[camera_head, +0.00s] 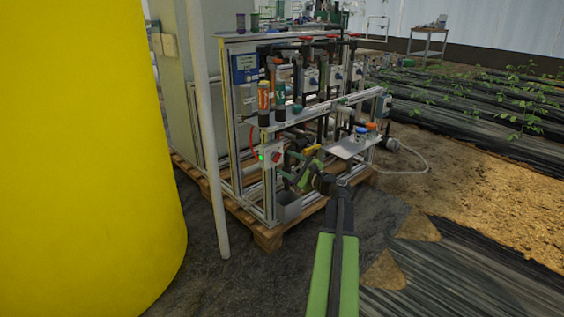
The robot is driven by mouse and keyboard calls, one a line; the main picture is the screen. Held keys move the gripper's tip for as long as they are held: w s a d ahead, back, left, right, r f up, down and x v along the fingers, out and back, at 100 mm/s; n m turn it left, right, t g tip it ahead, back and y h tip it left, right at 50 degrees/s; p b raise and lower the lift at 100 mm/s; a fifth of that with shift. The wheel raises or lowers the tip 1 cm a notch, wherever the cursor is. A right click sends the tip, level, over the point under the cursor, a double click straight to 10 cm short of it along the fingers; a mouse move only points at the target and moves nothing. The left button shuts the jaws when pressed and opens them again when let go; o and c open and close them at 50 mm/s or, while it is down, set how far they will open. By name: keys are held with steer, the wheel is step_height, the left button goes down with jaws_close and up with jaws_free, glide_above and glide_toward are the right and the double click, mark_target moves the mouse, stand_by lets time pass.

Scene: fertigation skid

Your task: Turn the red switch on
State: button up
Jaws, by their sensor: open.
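A small box with a red switch (277,156) is on the front left of the skid frame, with a lit green spot (262,155) at its left side. The switch is too small to read its position. My green and black arm reaches up from the bottom of the picture. My gripper (291,172) is open, just right of and slightly below the switch box in the picture. The gap between them in depth cannot be judged. No held object is visible.
The skid stands on a wooden pallet (268,240). A white post (212,150) and large yellow tank (85,150) stand left. Dark ground in front is clear.

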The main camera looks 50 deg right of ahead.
steer(key=s+a, duration=0.1)
steer(key=s, duration=1.2)
steer(key=shift+s, duration=0.4)
